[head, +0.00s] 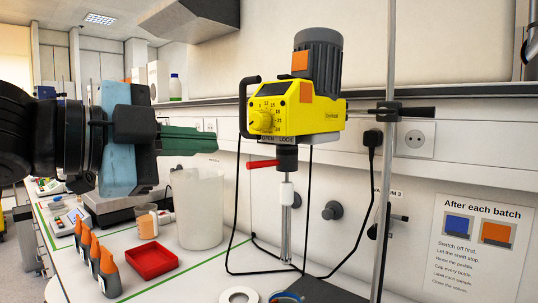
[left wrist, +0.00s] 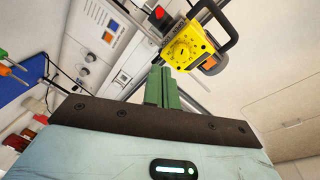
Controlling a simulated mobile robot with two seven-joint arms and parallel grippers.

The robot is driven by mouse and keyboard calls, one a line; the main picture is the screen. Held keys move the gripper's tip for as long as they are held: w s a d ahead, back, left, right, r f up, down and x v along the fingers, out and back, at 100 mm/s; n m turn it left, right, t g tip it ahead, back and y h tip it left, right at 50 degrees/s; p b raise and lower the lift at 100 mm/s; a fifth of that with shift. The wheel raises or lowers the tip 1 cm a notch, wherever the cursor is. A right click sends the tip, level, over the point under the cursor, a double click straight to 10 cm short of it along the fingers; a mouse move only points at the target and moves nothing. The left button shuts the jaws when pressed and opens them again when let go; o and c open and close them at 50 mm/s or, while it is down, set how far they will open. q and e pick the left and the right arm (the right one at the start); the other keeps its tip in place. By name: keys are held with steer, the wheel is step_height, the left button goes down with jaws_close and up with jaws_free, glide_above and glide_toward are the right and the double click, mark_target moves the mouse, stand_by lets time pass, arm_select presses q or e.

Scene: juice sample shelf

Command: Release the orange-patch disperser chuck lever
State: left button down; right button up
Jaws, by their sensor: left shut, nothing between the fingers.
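In the left wrist view the disperser (left wrist: 187,45) appears beyond the fingertips (left wrist: 161,72). My right gripper is out of view.
A clear beaker (head: 198,210), a red tray (head: 152,261) and several orange-capped bottles (head: 108,272) stand on the bench below my left arm. A thin metal stand rod (head: 386,180) rises right of the disperser. Black cables hang around its shaft.

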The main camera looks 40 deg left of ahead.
arm_select(q)
steer(key=shift+s+d+f+y, duration=0.1)
steer(key=shift+d+f+y, duration=0.1)
steer(key=shift+d, duration=0.25)
steer(key=shift+s+d+f+y, duration=0.1)
steer(key=shift+d+f, duration=0.05)
steer(key=shift+d, duration=0.3)
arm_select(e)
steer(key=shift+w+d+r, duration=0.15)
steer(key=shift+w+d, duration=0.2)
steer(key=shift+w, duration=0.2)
arm_select(q)
steer(key=shift+a, duration=0.15)
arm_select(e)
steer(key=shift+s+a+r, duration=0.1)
